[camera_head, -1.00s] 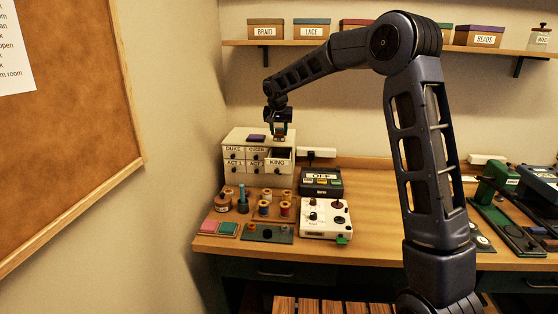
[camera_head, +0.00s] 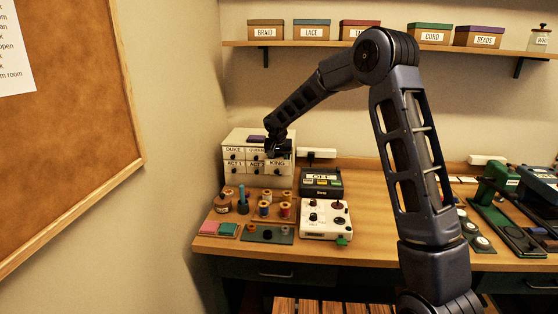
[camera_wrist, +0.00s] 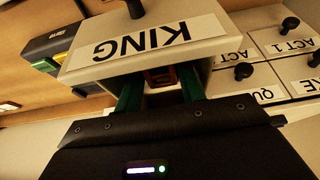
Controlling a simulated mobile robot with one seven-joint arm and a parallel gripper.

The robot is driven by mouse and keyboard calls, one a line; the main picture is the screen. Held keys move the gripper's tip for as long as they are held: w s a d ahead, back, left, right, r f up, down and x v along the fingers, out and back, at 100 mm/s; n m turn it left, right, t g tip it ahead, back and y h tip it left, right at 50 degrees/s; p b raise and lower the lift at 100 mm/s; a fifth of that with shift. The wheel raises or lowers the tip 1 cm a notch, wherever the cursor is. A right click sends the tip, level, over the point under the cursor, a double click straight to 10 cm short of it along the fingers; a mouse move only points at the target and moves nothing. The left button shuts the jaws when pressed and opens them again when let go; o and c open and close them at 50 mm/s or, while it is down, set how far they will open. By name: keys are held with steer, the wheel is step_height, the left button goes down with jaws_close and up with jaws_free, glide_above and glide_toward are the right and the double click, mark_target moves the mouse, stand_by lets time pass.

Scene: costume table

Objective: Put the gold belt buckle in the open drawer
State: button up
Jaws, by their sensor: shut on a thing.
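The open drawer is labelled KING (camera_head: 278,164) and sits at the upper right of a small white cabinet; its front fills the upper middle of the wrist view (camera_wrist: 107,57), upside down. My gripper (camera_head: 277,150) reaches down at this drawer from above. In the wrist view its green fingers (camera_wrist: 160,82) extend behind the drawer front, into the drawer's opening. Between them is a small orange-brown framed piece (camera_wrist: 161,76), which looks like the gold belt buckle. My gripper is shut on it. Its lower part is hidden by the drawer front.
The cabinet (camera_head: 235,142) has several other drawers, which look shut, and a purple item (camera_head: 257,138) on top. A dark box (camera_head: 321,183) stands to the right. Spools (camera_head: 264,208) and a white control box (camera_head: 325,219) stand in front.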

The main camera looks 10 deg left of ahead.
steer(key=shift+f, duration=0.1)
steer(key=o, duration=0.7)
steer(key=v, duration=1.2)
steer(key=s+d+r, duration=0.3)
steer(key=d, duration=0.4)
steer(key=s+d+r, duration=0.3)
steer(key=d, duration=0.3)
steer(key=s+d+r, duration=0.4)
steer(key=s+d, duration=0.6)
steer(key=d, duration=0.4)
steer(key=s+d+f, duration=0.1)
steer(key=s+d, duration=0.3)
steer(key=s, duration=0.3)
steer(key=s+d+f, duration=0.2)
steer(key=s+d, duration=0.2)
steer(key=s, duration=0.3)
steer(key=s+d+f, duration=0.2)
steer(key=s+d, duration=0.3)
steer(key=s, duration=0.3)
steer(key=shift+s+f, duration=0.1)
steer(key=shift+f, duration=0.1)
